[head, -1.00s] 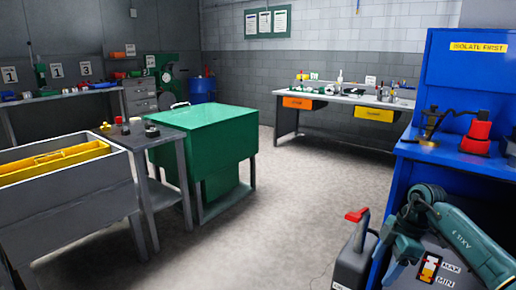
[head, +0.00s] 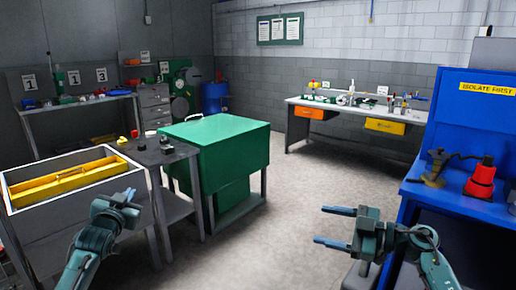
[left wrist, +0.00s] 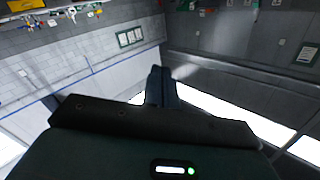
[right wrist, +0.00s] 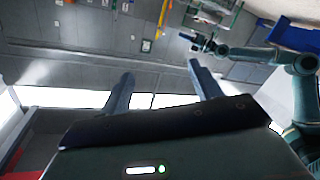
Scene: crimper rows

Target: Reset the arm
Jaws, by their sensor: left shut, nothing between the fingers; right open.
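My left gripper (head: 127,197) is at the lower left of the head view, in front of the grey bin. In the left wrist view its two fingers (left wrist: 161,88) are together with nothing between them. My right gripper (head: 330,226) is at the lower middle right of the head view, pointing left over the floor. Its fingers are apart and empty, as the right wrist view (right wrist: 160,85) also shows. My left arm shows at the upper right of the right wrist view. Neither gripper touches anything that I can see.
A grey bin with a yellow tray (head: 65,187) stands at the left, beside a dark side table (head: 150,156) and a green cabinet (head: 225,140). A blue bench (head: 450,200) with a red-and-black tool (head: 482,180) is at the right. The floor (head: 265,235) between them is clear.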

